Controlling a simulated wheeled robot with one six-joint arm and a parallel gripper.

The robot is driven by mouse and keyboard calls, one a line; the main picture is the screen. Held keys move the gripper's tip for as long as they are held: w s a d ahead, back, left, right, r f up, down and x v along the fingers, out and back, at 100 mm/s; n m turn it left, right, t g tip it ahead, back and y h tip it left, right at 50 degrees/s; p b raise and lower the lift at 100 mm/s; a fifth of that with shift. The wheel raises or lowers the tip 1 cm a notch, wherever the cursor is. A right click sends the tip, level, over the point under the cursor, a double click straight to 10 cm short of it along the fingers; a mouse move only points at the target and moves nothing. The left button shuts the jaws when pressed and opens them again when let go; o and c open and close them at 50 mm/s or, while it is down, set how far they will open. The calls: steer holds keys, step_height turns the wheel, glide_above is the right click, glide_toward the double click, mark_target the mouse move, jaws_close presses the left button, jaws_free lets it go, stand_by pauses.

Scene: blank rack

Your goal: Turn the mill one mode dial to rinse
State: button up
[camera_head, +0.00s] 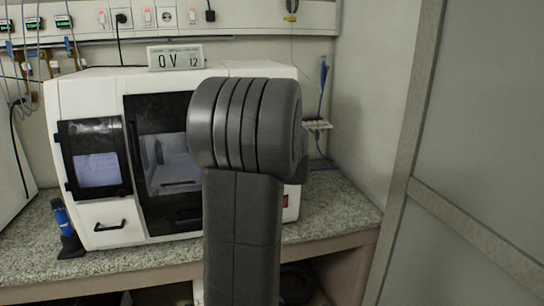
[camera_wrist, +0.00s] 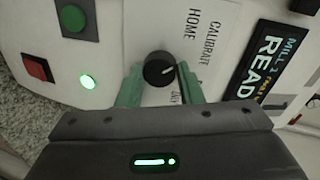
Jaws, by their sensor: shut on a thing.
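In the wrist view the black mode dial (camera_wrist: 156,72) sits on a white panel (camera_wrist: 135,35), with a pale pointer mark toward its upper right. My gripper (camera_wrist: 160,69) has its two green fingers on either side of the dial, shut on it. The labels "CALIBRATE" and "HOME" show beyond the dial. Another label near the right finger is partly hidden and hard to read; I cannot make out "rinse". A dark display (camera_wrist: 268,55) reads "MILL 1" and "READ", cut off. In the head view my arm hides the gripper and dial.
In the wrist view, a green button (camera_wrist: 73,18), a red button (camera_wrist: 35,68) and a lit green lamp (camera_wrist: 88,82) sit left of the dial.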

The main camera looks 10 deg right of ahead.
steer(key=m+y, duration=0.1)
steer(key=m, duration=0.9)
steer(key=shift+d+f+m, duration=0.1)
steer(key=shift+f+m, duration=0.05)
steer(key=shift+m, duration=0.15)
stand_by(0.4)
steer(key=o, duration=1)
steer(key=b+v, duration=0.1)
steer(key=v, duration=1.3)
steer(key=shift+d+f, duration=0.1)
steer(key=shift+f, duration=0.05)
steer(key=shift+w, duration=0.1)
